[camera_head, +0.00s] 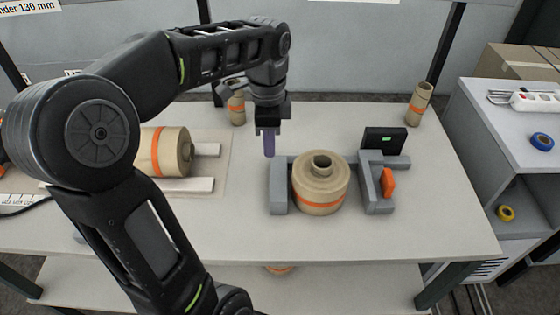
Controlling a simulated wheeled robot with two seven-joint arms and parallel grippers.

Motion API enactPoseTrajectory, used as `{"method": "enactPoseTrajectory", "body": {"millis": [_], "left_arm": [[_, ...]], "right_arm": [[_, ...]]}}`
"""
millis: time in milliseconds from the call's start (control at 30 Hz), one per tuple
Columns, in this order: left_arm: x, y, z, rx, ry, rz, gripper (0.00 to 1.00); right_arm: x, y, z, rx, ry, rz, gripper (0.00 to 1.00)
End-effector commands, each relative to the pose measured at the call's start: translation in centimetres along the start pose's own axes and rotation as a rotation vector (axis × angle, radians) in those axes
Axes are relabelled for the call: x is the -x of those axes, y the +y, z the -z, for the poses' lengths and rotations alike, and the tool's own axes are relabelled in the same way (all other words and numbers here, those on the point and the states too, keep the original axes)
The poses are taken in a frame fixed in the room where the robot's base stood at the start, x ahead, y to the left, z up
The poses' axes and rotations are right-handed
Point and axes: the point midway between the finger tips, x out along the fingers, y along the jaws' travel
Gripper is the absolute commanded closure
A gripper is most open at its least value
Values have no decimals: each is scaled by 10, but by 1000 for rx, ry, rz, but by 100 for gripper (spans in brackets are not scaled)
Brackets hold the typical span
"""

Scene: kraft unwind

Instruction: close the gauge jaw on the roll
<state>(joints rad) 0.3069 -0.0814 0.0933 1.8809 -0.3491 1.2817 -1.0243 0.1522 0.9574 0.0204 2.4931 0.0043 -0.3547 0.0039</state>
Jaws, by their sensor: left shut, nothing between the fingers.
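The roll (320,190) is brown kraft with an orange band and a hollow core. It stands upright on the table inside a grey gauge. The gauge has a grey jaw block (278,187) at the left of the roll and another jaw block (371,176) at its right. An orange part (387,182) is on the right block, and a dark display with a green patch (384,140) stands behind it. My left gripper (269,150) points down, shut and empty, behind and above the left block. My right gripper is not in view.
Another banded roll (165,151) lies on its side on pale rails at the left. Two slim brown cores (236,108) and (419,103) stand at the back. The table (440,215) is clear at the right. A side shelf (505,130) holds blue and yellow tape rolls.

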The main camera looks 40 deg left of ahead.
Motion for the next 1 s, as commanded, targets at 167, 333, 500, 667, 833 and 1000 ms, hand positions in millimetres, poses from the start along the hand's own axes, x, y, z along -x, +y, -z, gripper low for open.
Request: {"method": "enactPoseTrajectory", "body": {"millis": [167,333,500,667,833,1000], "left_arm": [[-16,1,-1,1,-2,-4,100],[-44,1,-1,0,-3,-5,100],[-79,2,-1,1,-2,-7,100],[-95,1,11,-3,0,-2,100],[-96,0,32,-2,-1,-1,100],[-97,0,40,1,0,-1,100]], "right_arm": [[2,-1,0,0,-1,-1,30],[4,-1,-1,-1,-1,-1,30],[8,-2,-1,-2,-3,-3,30],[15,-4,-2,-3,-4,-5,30],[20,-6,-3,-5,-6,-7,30],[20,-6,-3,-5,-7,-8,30]]}}
